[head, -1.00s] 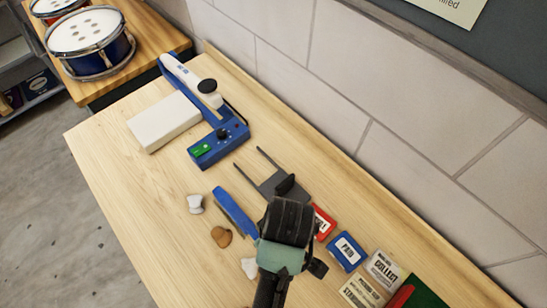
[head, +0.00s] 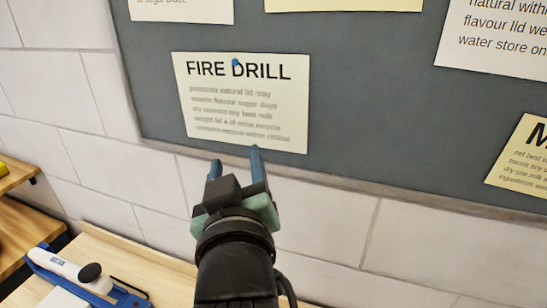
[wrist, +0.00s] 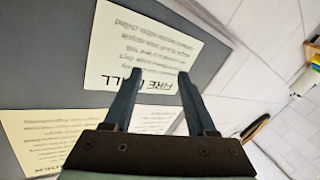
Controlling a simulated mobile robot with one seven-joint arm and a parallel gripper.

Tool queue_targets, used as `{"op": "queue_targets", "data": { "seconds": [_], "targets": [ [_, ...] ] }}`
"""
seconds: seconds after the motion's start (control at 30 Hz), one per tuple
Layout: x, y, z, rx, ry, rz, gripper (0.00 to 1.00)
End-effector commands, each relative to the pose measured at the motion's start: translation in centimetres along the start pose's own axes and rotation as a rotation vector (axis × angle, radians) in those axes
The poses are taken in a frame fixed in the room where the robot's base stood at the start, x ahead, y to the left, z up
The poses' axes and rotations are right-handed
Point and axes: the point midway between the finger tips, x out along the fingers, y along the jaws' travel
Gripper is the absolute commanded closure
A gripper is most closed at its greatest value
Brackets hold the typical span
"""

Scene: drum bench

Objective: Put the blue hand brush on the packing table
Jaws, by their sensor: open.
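My gripper (head: 236,162) is raised in front of the noticeboard, with its two blue-grey fingers apart and nothing between them. In the wrist view the open fingers (wrist: 158,76) point towards the board and wall. The blue hand brush is not visible in either current view. I cannot tell whether the wooden bench (head: 125,258) at the lower left is the packing table; only its back corner shows.
A blue and white sealer (head: 75,275) stands on the bench. A wooden surface (head: 18,230) lies at the far left. The grey noticeboard (head: 350,120) carries a FIRE DRILL sheet (head: 240,105) and other papers. A yellow item (wrist: 305,82) shows at the wrist view's right edge.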

Motion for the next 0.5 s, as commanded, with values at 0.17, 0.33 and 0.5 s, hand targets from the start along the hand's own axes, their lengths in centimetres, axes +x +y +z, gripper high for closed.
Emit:
{"op": "queue_targets", "data": {
  "seconds": [0.17,0.33,0.5],
  "targets": [
    [-5.6,7.7,-13.6,0.167,0.459,0.195,0.43],
    [-11.3,11.0,-20.1,0.248,0.740,0.259,0.43],
    [-13.4,11.8,-21.8,0.271,0.829,0.271,0.43]
  ]
}}
